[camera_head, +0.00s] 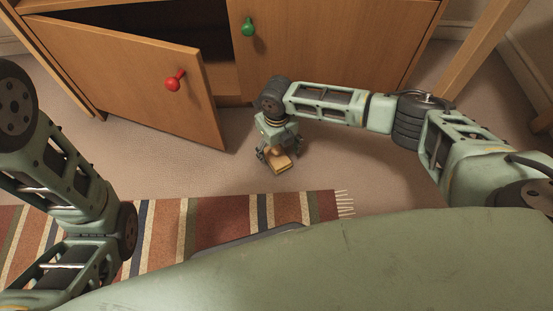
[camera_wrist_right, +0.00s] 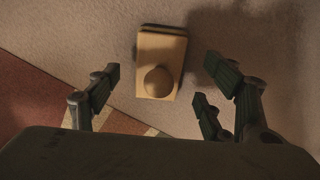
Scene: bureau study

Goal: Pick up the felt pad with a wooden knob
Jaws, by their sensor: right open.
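The felt pad with a wooden knob (camera_wrist_right: 161,47) lies on the carpet in the right wrist view. It is a tan block with a round knob on top. In the head view the pad (camera_head: 282,167) shows just under my right gripper (camera_head: 276,157), which partly hides it. My right gripper (camera_wrist_right: 158,100) is open, its fingers spread to either side of the pad, with no finger seen touching it. My left arm comes in at the left of the head view, but its gripper is not seen.
A wooden cabinet stands behind, with one door (camera_head: 140,75) with a red knob (camera_head: 173,84) swung open. Another door (camera_head: 330,40) has a green knob (camera_head: 248,28). A striped rug (camera_head: 180,225) lies in front. Bare carpet (camera_head: 360,170) is free to the right of the pad.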

